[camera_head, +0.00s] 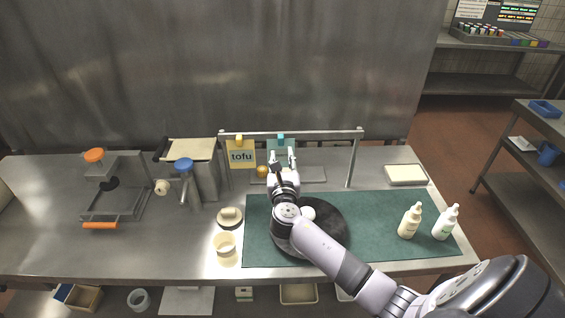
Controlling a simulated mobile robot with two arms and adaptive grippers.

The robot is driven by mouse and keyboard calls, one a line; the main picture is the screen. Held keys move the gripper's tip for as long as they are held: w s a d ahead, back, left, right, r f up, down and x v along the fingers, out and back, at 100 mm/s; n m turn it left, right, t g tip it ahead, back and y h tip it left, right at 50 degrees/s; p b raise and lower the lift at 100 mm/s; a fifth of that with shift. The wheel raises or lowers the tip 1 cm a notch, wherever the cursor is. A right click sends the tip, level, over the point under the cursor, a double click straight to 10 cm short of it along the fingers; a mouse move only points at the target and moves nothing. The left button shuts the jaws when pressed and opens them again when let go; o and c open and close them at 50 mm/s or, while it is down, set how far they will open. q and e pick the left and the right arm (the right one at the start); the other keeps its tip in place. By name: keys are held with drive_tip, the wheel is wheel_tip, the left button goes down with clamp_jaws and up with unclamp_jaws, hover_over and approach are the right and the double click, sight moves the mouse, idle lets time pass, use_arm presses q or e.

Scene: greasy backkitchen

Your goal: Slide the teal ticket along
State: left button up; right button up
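The teal ticket (282,143) hangs from the metal rail (320,133) by a teal clip (281,135). It is to the right of a yellow ticket (242,154) marked "tofu", which hangs from a yellow clip (239,138). My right gripper (282,156) is raised in front of the teal ticket and covers its lower part. Its two fingers stand apart with the ticket's teal showing between and above them. I cannot tell whether the fingers touch the ticket. My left gripper is not in view.
A dark round board (335,232) lies on a green mat (400,213) under my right arm. A white block (405,174) lies behind. The rail right of the teal clip is bare up to its post.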

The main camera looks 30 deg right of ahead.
sight(281, 142)
drive_tip(key=b+x, duration=0.2)
drive_tip(key=x, duration=0.1)
drive_tip(key=b+x, duration=0.2)
drive_tip(key=x, duration=0.2)
drive_tip(key=shift+w+d+f, duration=0.15)
drive_tip(key=shift+w+f, duration=0.05)
drive_tip(key=shift+f, duration=0.05)
drive_tip(key=shift+r+p, duration=0.15)
drive_tip(key=shift+p, duration=0.2)
drive_tip(key=shift+c, duration=0.6)
drive_tip(key=shift+s, duration=0.1)
clamp_jaws()
